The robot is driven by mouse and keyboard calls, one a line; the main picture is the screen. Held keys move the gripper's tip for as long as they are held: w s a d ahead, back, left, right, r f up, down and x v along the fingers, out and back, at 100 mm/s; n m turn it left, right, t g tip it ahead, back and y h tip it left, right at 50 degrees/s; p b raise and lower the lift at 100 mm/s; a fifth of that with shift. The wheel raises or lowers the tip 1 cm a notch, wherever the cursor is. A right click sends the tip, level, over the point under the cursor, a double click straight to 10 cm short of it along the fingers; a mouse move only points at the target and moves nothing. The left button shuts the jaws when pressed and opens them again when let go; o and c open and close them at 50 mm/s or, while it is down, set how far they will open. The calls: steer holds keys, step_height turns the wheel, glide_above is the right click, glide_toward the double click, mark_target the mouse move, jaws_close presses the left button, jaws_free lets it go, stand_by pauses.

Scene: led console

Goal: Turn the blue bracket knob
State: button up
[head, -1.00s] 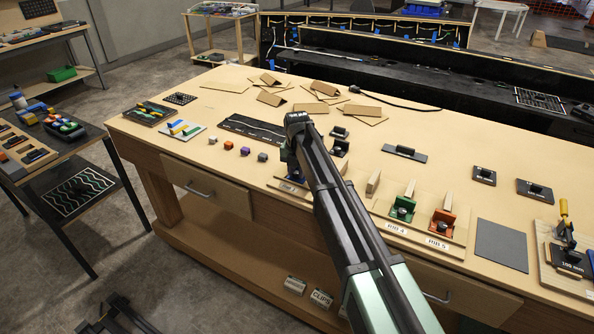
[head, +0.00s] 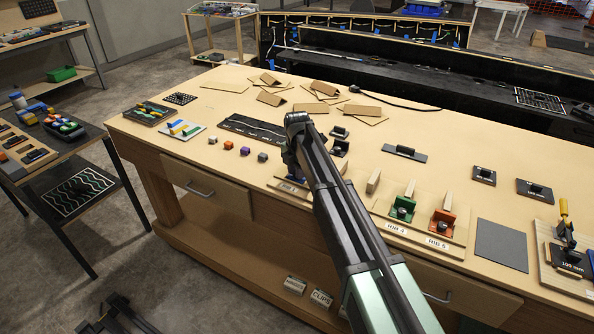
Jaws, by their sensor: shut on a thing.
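The blue bracket (head: 296,179) is at the left end of a row of brackets along the table's front edge. Only a small bit of blue shows below my wrist, and its knob is hidden. My gripper (head: 291,166) points down at the blue bracket and is shut on its knob; the fingertips are mostly covered by my own arm. The green bracket (head: 403,207) and the orange bracket (head: 443,222), each with a dark knob, stand to the right on boards labelled RIB 4 and RIB 5.
Several small coloured cubes (head: 244,150) lie left of my gripper. Black-handled blocks (head: 340,133) stand just behind it. A grey flat plate (head: 502,245) lies right of the orange bracket. Folded cardboard pieces (head: 270,98) lie at the back. The table's middle right is fairly clear.

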steer(key=o, duration=1)
steer(key=shift+c, duration=0.2)
steer(key=shift+r, duration=0.15)
step_height(320, 180, up, 11)
steer(key=p, duration=1.1)
steer(key=shift+f, duration=0.25)
